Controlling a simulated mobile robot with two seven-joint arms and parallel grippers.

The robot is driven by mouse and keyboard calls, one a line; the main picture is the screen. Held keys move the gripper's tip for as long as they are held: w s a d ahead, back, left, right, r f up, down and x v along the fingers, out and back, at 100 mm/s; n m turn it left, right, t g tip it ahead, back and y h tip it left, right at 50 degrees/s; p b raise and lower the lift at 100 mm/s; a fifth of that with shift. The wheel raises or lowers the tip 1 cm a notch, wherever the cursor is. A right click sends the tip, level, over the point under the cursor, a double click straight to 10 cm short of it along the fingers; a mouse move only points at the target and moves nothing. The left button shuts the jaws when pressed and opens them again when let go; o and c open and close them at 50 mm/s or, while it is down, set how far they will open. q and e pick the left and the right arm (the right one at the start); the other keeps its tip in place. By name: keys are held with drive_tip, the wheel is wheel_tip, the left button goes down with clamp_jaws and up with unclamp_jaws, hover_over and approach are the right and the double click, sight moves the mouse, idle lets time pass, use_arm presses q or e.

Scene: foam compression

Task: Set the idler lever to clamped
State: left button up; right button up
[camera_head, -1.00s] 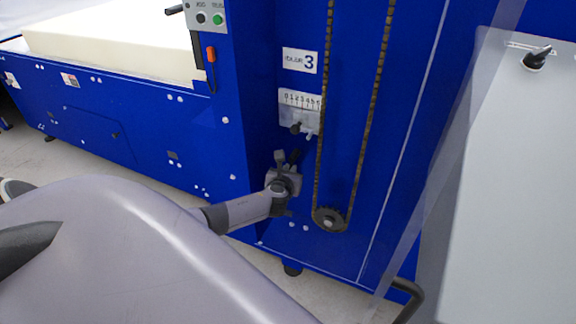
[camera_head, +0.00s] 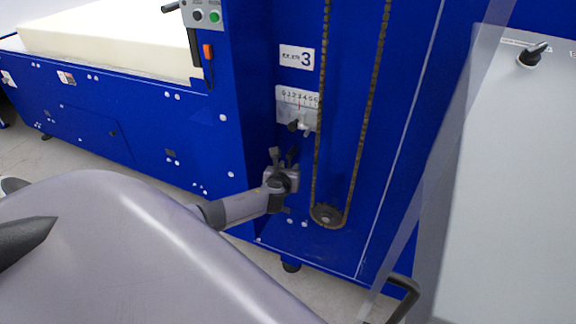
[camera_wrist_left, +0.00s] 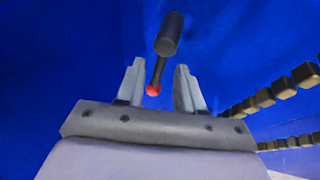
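My left gripper (camera_head: 282,156) is in front of the blue column, fingers pointing up, below the number scale. In the left wrist view its two fingers (camera_wrist_left: 160,88) are apart, with nothing gripped. A lever with a dark cylindrical knob (camera_wrist_left: 168,34) and a thin dark shaft shows beyond and between the fingertips, with a red spot at the shaft's lower end. In the head view, a small dark knob (camera_head: 292,126) sits under the scale, just above the gripper; I cannot tell whether it is the same lever. No clamped marking is readable. My right gripper is not in view.
A chain (camera_head: 368,110) runs down to a sprocket (camera_head: 327,215), close right of the gripper. A scale plate (camera_head: 298,98) and a "3" label (camera_head: 297,57) are above. A clear panel and grey cabinet (camera_head: 510,170) stand right. Cream foam (camera_head: 110,38) lies at the back left.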

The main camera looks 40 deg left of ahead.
use_arm(q)
drive_tip(key=shift+s+d+r+p, duration=0.15)
drive_tip(key=shift+s+r+p, duration=0.1)
drive_tip(key=shift+s+p, duration=0.15)
drive_tip(key=p+v, duration=0.2)
drive_tip(key=v, duration=0.4)
drive_tip(key=shift+d+f, duration=0.1)
idle(0.3)
